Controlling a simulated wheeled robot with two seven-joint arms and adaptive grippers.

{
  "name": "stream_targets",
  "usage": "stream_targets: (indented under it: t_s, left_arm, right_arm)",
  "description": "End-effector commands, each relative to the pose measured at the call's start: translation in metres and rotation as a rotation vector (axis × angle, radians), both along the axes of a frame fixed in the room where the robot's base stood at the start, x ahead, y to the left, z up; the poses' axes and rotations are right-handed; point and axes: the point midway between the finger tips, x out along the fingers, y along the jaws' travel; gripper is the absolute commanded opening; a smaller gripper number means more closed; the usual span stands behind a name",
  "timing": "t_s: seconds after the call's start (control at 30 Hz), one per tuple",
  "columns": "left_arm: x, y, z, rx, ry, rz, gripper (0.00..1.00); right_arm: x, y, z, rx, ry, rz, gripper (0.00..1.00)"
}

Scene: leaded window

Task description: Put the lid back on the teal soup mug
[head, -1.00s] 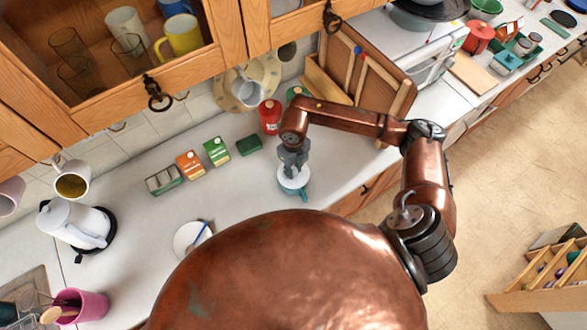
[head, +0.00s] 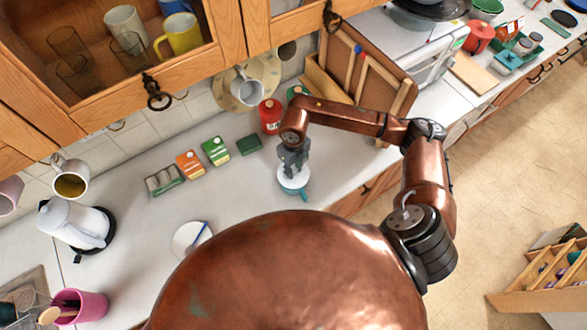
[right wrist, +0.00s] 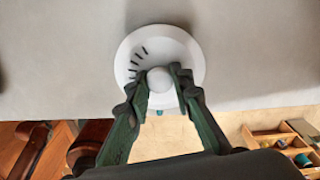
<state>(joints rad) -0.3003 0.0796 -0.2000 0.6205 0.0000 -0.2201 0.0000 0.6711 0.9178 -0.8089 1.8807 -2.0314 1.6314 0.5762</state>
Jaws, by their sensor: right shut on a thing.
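The teal soup mug (head: 303,193) stands on the counter below my right gripper, with only part of its side and handle showing. The white round lid (head: 292,179) is over the mug's mouth; whether it is seated on the rim or just above it I cannot tell. In the right wrist view the lid (right wrist: 127,62) is a white disc with a row of dark slots and a round knob (right wrist: 159,80). My right gripper (right wrist: 160,84) is shut on the knob, one finger on each side; it also shows in the head view (head: 291,165). My left gripper is not in view.
Several small boxes, including an orange one (head: 190,163) and a green one (head: 215,150), stand left of the mug. A red canister (head: 270,116) is behind it. A white kettle (head: 73,224) is far left. The counter's front edge is close to the mug.

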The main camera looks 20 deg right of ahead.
Motion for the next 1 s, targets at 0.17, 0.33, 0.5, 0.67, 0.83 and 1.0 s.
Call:
stream_targets:
  t_s: [0.17, 0.33, 0.5, 0.67, 0.83, 1.0]
  left_arm:
    - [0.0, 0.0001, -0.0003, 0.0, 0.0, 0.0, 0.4]
    - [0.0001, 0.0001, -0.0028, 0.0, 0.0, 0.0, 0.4]
    - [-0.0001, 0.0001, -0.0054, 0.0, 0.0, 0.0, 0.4]
    - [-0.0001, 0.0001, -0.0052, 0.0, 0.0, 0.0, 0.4]
    - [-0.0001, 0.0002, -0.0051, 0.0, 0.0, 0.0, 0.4]
    - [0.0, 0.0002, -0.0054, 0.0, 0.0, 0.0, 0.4]
  right_arm:
    - [0.0003, -0.0001, 0.0, 0.0, 0.0, 0.0, 0.0]
    - [0.0003, -0.0001, -0.0006, 0.0, 0.0, 0.0, 0.0]
    - [0.0005, -0.0002, -0.0006, 0.0, 0.0, 0.0, 0.0]
    - [0.0005, -0.0001, 0.0, 0.0, 0.0, 0.0, 0.0]
    - [0.0005, -0.0001, 0.0001, 0.0, 0.0, 0.0, 0.0]
    - [0.0005, -0.0002, -0.0001, 0.0, 0.0, 0.0, 0.0]
